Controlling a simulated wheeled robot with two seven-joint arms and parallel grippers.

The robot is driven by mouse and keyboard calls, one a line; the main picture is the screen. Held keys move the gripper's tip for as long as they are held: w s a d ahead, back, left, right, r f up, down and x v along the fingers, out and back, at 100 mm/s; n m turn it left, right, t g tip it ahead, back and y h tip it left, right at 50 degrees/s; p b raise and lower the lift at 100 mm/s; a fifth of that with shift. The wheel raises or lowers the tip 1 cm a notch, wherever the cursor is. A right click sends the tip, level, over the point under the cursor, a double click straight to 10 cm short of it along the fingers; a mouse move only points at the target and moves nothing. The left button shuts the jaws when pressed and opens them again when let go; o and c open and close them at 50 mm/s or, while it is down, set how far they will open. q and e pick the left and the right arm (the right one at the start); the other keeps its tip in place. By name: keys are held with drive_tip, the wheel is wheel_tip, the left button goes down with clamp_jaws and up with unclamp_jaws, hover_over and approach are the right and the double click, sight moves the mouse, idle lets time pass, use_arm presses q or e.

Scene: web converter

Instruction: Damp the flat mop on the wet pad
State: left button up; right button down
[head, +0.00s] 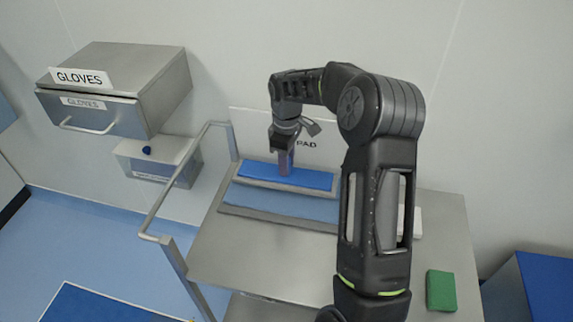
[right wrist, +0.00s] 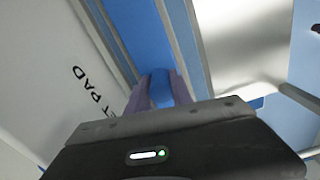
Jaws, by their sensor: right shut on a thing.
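The flat mop (head: 300,178) is a long blue bar at the back of the cart top, over the rear part of the wet pad. The wet pad (head: 275,203) is a paler blue strip in a grey-edged tray, showing in front of the mop. My right gripper (head: 285,170) points down, shut on the mop. In the right wrist view its fingers (right wrist: 160,92) close around a rounded blue grip (right wrist: 159,86) on the mop. I cannot tell whether the mop touches the pad. My left gripper is not in view.
A white sign ending in "PAD" (head: 307,145) stands behind the tray. The steel cart top (head: 245,255) is clear in front; its handle rail (head: 180,180) rises at left. A green block (head: 441,291) lies at right. A steel gloves box (head: 120,90) hangs on the wall.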

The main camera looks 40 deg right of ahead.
drive_tip(key=shift+r+p, duration=0.55)
drive_tip(key=shift+r, duration=0.6)
